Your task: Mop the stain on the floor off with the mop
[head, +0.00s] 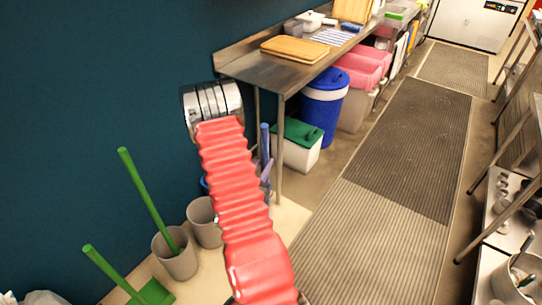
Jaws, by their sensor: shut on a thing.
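My gripper is not clearly visible; only my red ribbed arm shows, running down the middle of the head view to the bottom edge. What my gripper holds cannot be seen. A green-handled tool (148,198) leans in a grey bin (176,255) at lower left; its head is hidden in the bin. A second green-handled tool (112,270) with a wide green end stands to its left. I cannot tell whether either is a mop. No stain can be made out on the visible floor.
A steel table (275,72) stands along the dark wall. Under it are a green-lidded box (297,150), a blue-lidded bin (325,100) and pink tubs (365,67). Another grey bin (204,222) is beside my arm. Ribbed mats (400,150) cover the aisle; shelving (510,200) lines the right.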

